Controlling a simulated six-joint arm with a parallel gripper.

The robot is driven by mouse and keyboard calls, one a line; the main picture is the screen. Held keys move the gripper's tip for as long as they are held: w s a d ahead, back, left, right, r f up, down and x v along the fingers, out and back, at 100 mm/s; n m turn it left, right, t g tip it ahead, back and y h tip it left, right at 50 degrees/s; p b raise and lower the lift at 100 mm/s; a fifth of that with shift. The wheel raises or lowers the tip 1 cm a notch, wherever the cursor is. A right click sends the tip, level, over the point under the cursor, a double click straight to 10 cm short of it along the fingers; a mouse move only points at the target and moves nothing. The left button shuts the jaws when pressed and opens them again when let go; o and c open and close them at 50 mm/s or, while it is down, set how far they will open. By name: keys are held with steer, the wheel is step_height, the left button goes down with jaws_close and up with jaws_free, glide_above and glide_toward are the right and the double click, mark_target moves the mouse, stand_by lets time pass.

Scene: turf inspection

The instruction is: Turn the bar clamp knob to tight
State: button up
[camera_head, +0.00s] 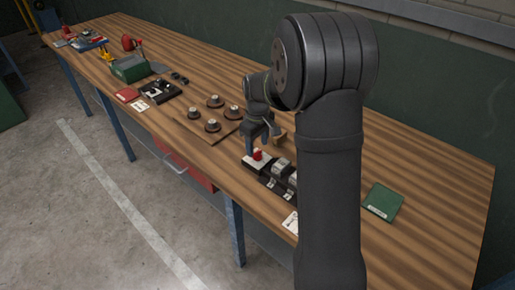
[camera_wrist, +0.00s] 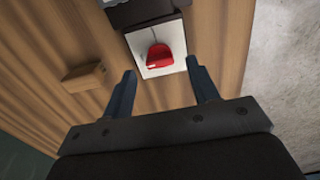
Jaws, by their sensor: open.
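A red knob (camera_wrist: 160,58) sits on a white plate (camera_wrist: 146,40) with a thin dark line marked on it, in the wrist view. In the head view the red knob (camera_head: 257,155) stands on the white-topped base (camera_head: 254,163) near the bench's front edge. My gripper (camera_wrist: 164,80) is open, with one finger on each side of the knob's line in the wrist view and nothing between the tips. In the head view my gripper (camera_head: 262,137) points down just above the knob. I cannot tell the gap between them exactly.
A small wooden block (camera_wrist: 85,77) lies beside the plate. Dark units with light parts (camera_head: 284,171) stand right of the knob. A board with several round knobs (camera_head: 200,128) lies to the left, a green book (camera_head: 382,202) to the right. The wooden bench (camera_head: 440,200) has free room at right.

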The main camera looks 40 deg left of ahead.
mark_target(257, 155)
steer(key=shift+f, duration=1.2)
steer(key=c, duration=1)
steer(key=shift+o, duration=0.2)
